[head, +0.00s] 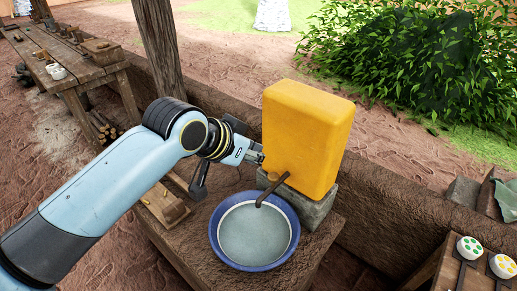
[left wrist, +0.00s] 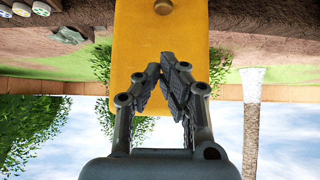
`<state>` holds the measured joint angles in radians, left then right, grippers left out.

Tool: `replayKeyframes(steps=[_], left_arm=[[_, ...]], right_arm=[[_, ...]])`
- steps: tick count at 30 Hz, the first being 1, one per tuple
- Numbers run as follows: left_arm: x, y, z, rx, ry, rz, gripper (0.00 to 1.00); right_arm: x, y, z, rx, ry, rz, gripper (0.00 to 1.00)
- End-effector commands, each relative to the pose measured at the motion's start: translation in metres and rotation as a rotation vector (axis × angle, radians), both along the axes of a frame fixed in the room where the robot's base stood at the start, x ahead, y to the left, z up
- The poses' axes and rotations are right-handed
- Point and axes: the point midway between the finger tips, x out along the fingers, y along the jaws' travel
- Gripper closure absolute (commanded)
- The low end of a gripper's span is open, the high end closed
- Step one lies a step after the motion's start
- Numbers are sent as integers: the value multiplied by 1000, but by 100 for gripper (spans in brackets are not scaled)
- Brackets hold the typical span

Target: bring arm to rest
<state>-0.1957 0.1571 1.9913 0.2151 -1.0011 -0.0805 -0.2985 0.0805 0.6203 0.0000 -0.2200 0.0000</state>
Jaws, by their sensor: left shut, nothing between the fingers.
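My left arm comes in from the left in the head view. Its gripper (head: 256,154) is at the left side of a yellow container (head: 312,135), close to its spout. In the left wrist view the fingers (left wrist: 167,68) are shut together with nothing between them, and the yellow container (left wrist: 160,35) is behind them, with a round knob (left wrist: 163,6) on it. I cannot tell whether the fingertips touch the container. My right gripper is not in view.
A blue-rimmed basin (head: 293,232) stands under the container's brown spout (head: 271,188). The container sits on a grey block (head: 310,207). A wooden post (head: 158,45) and a workbench (head: 88,75) are at the left. Round green-dotted and yellow-dotted pots (head: 469,247) stand at the lower right.

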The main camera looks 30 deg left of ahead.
Motion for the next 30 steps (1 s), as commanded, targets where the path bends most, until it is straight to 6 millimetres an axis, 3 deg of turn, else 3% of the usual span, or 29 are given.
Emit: replayKeyframes(steps=[7,9,11,16,24,29,30], left_arm=[[-1,0,0,0,2,0,100],[-10,-1,-1,5,19,0,100],[-26,-1,-3,17,55,1,100],[-89,0,-4,60,195,17,100],[-177,7,9,119,381,62,100],[-219,12,17,147,473,94,100],[-213,13,0,146,476,94,100]], right_arm=[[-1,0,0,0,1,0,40],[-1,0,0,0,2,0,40],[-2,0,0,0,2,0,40],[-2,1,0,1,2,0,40],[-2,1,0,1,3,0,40],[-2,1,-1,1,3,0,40],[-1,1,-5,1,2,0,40]])
